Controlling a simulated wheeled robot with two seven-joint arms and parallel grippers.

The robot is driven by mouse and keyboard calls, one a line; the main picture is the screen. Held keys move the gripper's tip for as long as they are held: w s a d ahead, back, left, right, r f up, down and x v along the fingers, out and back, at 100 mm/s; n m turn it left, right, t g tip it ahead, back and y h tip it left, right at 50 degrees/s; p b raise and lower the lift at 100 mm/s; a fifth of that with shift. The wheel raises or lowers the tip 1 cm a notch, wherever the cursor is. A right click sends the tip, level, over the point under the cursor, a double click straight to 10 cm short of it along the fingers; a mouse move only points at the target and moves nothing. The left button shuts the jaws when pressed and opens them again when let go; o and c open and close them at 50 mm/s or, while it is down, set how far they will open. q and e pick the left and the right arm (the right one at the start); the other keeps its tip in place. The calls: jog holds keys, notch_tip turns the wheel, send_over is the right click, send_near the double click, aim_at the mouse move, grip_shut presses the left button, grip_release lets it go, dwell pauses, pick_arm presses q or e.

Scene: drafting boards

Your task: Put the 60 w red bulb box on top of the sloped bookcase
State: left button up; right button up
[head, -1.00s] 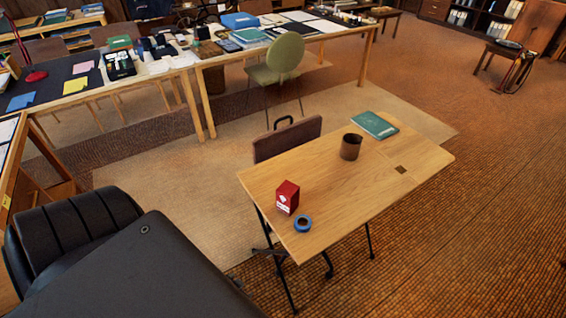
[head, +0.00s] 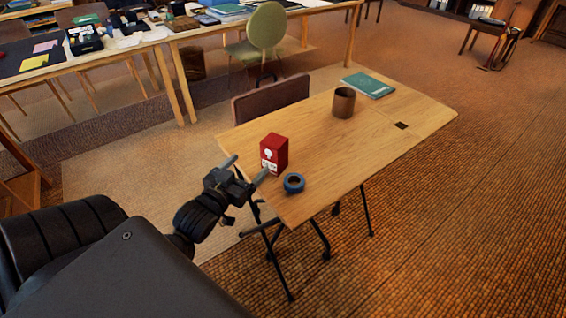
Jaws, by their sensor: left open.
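The red bulb box (head: 275,150) stands upright near the left end of the small wooden table (head: 360,145). It has a white mark and a white label on its front. My left gripper (head: 247,169) is open, with its two fingers apart, just left of and in front of the box at the table's edge. No box is between the fingers; whether a finger touches the box I cannot tell. My right gripper is not in view. I do not clearly see a sloped bookcase.
A blue tape roll (head: 293,183) lies close in front of the box. A brown cup (head: 343,102) and a teal book (head: 368,85) are farther back on the table.

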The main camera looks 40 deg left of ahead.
aim_at(268, 150)
pick_arm(q)
jog(key=shift+t+h, duration=0.3)
jog(key=shift+h, duration=0.1)
jog(key=shift+w+d+r, duration=0.25)
jog(key=shift+w+r, duration=0.05)
jog(key=shift+w, duration=0.7)
jog(key=shift+w+d+r, duration=0.3)
jog(key=shift+w+r, duration=0.05)
jog(key=shift+w, duration=0.6)
jog(key=shift+w+d+r, duration=0.25)
jog(key=shift+w+r, duration=0.05)
jog(key=shift+w, duration=0.7)
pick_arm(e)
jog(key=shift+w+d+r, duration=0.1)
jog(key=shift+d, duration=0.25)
pick_arm(q)
jog(key=w, duration=0.4)
jog(key=shift+w+a+f+b, duration=0.2)
jog(key=shift+w+f+b, duration=0.05)
jog(key=shift+b, duration=0.1)
jog(key=shift+w, duration=0.25)
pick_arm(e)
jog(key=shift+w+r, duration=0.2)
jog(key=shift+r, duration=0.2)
